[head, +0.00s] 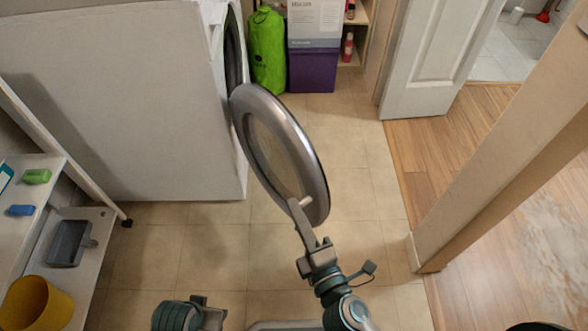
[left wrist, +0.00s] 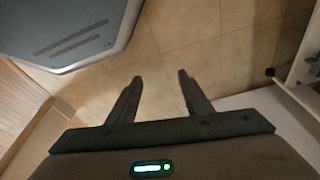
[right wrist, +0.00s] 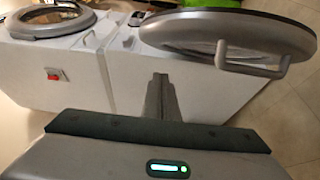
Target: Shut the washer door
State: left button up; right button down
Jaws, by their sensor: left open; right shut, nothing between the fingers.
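The washer (head: 130,90) is a white box at the upper left of the head view. Its round grey door (head: 299,137) with a glass middle stands swung open, out over the floor. In the right wrist view the door (right wrist: 230,30) is at the upper right, with a small handle (right wrist: 285,66) on its rim. My right gripper (head: 294,203) is shut and empty, its fingers overlapping the door's lower rim in the head view. In the right wrist view its fingertips (right wrist: 160,80) look apart from the handle. My left gripper (left wrist: 160,78) is open and empty above the floor.
A white rack (head: 90,240) with a yellow bin (head: 38,303) stands at the left. A green bag (head: 267,50) and purple box (head: 313,70) stand behind the door. A white room door (head: 428,60) and wooden post (head: 500,165) are at the right. Tiled floor between is clear.

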aim_at(295, 169)
jog(key=shift+w, duration=0.1)
pick_arm(q)
notch_tip(295, 169, down, 7)
jog(key=p, duration=0.2)
pick_arm(e)
jog(key=w, duration=1.1)
jog(key=shift+w+a, duration=0.15)
jog(key=shift+w, duration=0.1)
pick_arm(q)
jog(key=shift+w, duration=0.1)
